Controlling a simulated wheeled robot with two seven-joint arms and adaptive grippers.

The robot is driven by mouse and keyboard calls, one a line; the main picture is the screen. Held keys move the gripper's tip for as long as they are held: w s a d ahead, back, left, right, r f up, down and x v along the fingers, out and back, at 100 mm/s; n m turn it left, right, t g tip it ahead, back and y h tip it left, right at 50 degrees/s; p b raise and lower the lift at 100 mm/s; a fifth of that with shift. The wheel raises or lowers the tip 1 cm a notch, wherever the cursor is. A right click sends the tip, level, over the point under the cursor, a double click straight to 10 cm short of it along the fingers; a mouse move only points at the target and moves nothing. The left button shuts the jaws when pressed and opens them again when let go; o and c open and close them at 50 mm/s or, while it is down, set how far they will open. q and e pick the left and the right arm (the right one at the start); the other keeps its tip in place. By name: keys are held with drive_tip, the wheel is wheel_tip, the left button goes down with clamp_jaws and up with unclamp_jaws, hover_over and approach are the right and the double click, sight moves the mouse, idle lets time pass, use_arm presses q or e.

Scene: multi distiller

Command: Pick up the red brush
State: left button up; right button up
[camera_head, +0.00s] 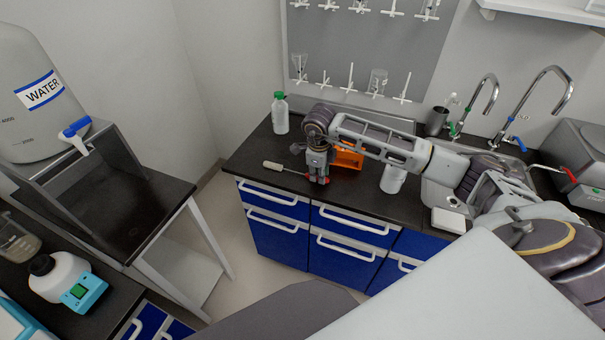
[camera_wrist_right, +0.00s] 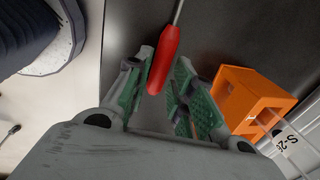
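The red brush lies on the dark bench top near its front edge. In the head view its pale bristle end (camera_head: 273,166) points left, and its red handle (camera_head: 325,179) shows by my right gripper (camera_head: 318,179). In the right wrist view the red handle (camera_wrist_right: 163,60) lies between the two green-padded fingers of my right gripper (camera_wrist_right: 158,85), nearer the left finger. The fingers are spread, with a gap on the right side of the handle. The bristle end is out of the wrist view. My left gripper is not in view.
An orange holder (camera_head: 346,158) stands right behind my right gripper, also in the wrist view (camera_wrist_right: 248,98). A green-capped bottle (camera_head: 280,113) stands at the back left and a white cup (camera_head: 393,179) to the right. The bench left of the brush is clear.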

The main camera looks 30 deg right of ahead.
drive_tip(key=shift+d+f, duration=0.1)
drive_tip(key=shift+f, duration=0.5)
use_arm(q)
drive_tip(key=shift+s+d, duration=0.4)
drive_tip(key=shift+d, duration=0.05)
use_arm(e)
drive_tip(key=shift+f, duration=0.1)
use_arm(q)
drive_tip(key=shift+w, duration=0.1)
